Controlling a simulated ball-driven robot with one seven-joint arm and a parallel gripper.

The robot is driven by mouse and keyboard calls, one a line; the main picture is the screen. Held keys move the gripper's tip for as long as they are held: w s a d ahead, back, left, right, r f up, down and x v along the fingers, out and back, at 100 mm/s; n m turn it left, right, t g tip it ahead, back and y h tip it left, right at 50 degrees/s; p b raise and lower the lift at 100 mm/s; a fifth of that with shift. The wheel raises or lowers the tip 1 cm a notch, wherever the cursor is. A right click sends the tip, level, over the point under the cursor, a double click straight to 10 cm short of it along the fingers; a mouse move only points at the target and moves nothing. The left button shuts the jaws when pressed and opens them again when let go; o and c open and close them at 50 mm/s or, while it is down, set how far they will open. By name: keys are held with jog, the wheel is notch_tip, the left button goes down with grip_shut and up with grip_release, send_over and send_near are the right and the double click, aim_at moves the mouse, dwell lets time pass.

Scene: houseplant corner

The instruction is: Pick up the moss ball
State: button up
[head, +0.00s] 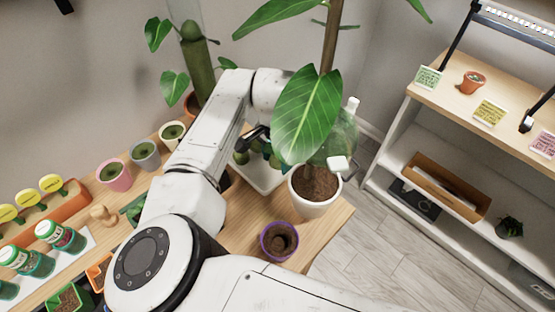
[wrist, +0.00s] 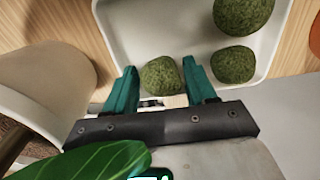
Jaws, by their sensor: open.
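In the wrist view a green moss ball (wrist: 161,75) lies in the white tray (wrist: 120,30), between the two teal fingers of my gripper (wrist: 161,85). The fingers are open, with a gap on each side of the ball. Two more moss balls, a large one (wrist: 243,14) and another below it (wrist: 233,64), lie in the tray to the right. In the head view the tray (head: 266,188) stands on the wooden bench, partly hidden by my arm and a big leaf. My fingertips cannot be made out in the head view.
A white pot with soil (head: 315,208) and a tall leafy plant stands close beside the tray. Its big leaf (head: 305,115) hangs over my gripper. A purple-rimmed pot (head: 279,242) stands in front. Several small pots line the back edge. A shelf unit (head: 440,160) stands to the right.

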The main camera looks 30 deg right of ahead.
jog(key=c, duration=0.8)
jog(key=shift+r, duration=0.15)
notch_tip(320, 180, up, 18)
jog(key=shift+f+b, duration=0.1)
jog(key=shift+b, duration=0.6)
jog(key=o, duration=0.4)
jog(key=c, duration=0.3)
